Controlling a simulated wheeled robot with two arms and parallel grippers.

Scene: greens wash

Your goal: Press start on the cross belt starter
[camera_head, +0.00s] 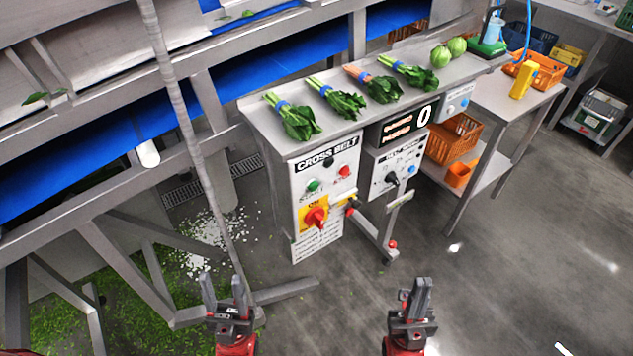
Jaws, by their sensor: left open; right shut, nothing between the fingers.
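The cross belt starter (299,222) is a white panel headed "CROSS BELT" on the front of the steel bench. Its green start button (313,186) is at the left, and a red button (344,171) is to the right. Below them a red rotary switch (316,217) sits on a yellow plate. My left gripper (224,288) is open and empty, low in front of the panel and to its left. My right gripper (415,292) is shut and empty, low and to the right of the panel. Both are apart from the starter.
A second control box (395,169) and a black display (409,124) reading 0 hang to the right. A metal arm with a red knob (393,244) juts out below. Bunched greens (299,121) lie on the bench (262,111). Open floor (500,270) lies at right.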

